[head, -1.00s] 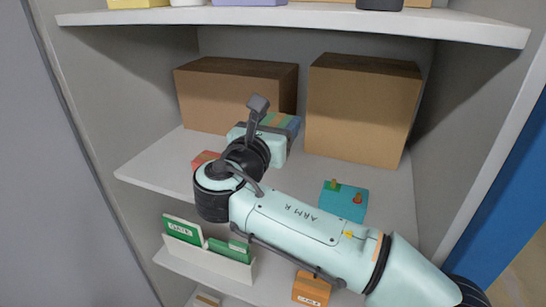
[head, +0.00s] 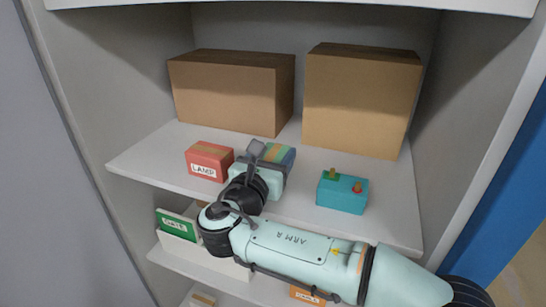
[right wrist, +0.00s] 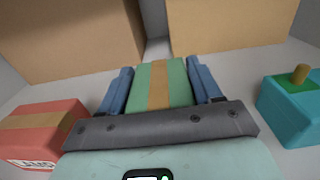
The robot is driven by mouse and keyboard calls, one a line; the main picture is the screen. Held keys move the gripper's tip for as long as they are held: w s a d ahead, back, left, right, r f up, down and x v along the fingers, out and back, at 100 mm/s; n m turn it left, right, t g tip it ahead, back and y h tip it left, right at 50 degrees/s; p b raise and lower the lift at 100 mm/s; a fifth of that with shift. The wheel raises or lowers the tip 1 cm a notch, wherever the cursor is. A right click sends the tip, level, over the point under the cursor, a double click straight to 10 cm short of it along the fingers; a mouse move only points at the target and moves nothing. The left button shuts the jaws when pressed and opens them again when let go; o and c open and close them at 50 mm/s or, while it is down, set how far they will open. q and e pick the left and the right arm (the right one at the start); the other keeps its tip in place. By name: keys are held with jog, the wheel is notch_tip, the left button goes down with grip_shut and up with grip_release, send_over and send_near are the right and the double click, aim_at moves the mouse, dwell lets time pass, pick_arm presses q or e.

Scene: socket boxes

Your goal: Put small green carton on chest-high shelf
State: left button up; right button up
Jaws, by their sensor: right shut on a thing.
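The small green carton (right wrist: 175,88) with an orange tape stripe is between the blue fingers of my right gripper (right wrist: 160,85), which is shut on it. In the head view the carton (head: 277,152) shows only partly, behind the wrist and fingers. It is over the middle of the white shelf (head: 145,165), between a red LAMP box and a teal box. Whether its underside touches the shelf I cannot tell. My left gripper is not in view.
Two large brown boxes (head: 225,95) (head: 360,105) stand at the back. A lower shelf holds a green item (head: 178,222) in a white holder.

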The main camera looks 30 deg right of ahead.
jog(key=shift+w+f, duration=0.1)
jog(key=o, duration=1.3)
jog(key=shift+r, duration=0.25)
jog(key=v, duration=1.2)
jog(key=shift+b, duration=0.4)
